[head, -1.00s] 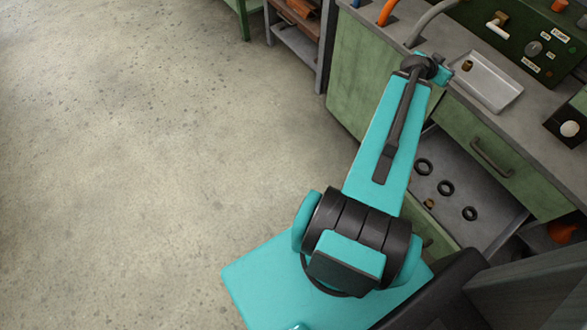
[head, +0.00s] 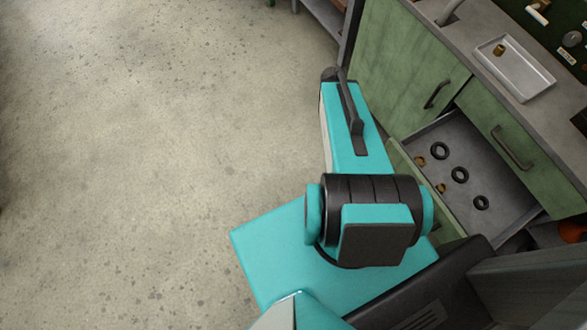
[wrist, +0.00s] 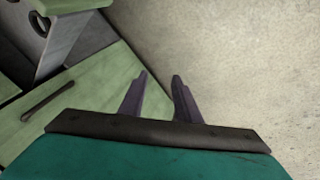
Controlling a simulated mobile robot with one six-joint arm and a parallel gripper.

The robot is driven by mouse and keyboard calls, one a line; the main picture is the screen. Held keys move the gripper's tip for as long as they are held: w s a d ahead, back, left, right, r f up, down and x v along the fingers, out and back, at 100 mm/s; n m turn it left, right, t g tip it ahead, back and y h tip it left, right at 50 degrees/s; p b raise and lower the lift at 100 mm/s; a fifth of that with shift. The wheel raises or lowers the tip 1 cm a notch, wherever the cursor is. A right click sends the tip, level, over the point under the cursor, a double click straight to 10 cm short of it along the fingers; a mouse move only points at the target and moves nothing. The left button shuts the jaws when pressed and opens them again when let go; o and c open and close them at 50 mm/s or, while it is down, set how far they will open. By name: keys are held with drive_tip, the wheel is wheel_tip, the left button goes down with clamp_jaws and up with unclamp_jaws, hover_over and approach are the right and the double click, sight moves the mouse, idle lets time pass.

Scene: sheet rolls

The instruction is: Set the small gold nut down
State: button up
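A gold nut (head: 500,50) sits in the white tray (head: 543,80) on the counter. Two more gold nuts, one (head: 421,161) farther back and one (head: 441,188) nearer, lie at the left side of the open drawer (head: 487,160). I cannot tell which one is the small nut. My gripper (wrist: 160,77) shows in the wrist view with its two dark fingers apart and nothing between them. It is over the floor beside a green cabinet front. In the head view my gripper is hidden at the far end of my arm.
Several black rings, one of them nearest the back (head: 440,151), lie in the open drawer. The green cabinet (head: 400,75) and grey counter (head: 490,20) stand at the right. The concrete floor (head: 150,150) at the left is clear.

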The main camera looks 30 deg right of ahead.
drive_tip(key=s+a+f+n+g+y, duration=0.1)
drive_tip(key=s+a, duration=0.4)
drive_tip(key=a, duration=0.5)
drive_tip(key=s+a+f+n+g+y, duration=0.1)
drive_tip(key=s+a+f+n, duration=0.3)
drive_tip(key=a, duration=0.6)
drive_tip(key=s+a+f+n+g+y, duration=0.2)
drive_tip(key=s+a+f, duration=0.3)
drive_tip(key=a, duration=0.5)
drive_tip(key=shift+s+f+n+g, duration=0.15)
drive_tip(key=shift+s+n+g, duration=0.55)
drive_tip(key=shift+s+g, duration=0.15)
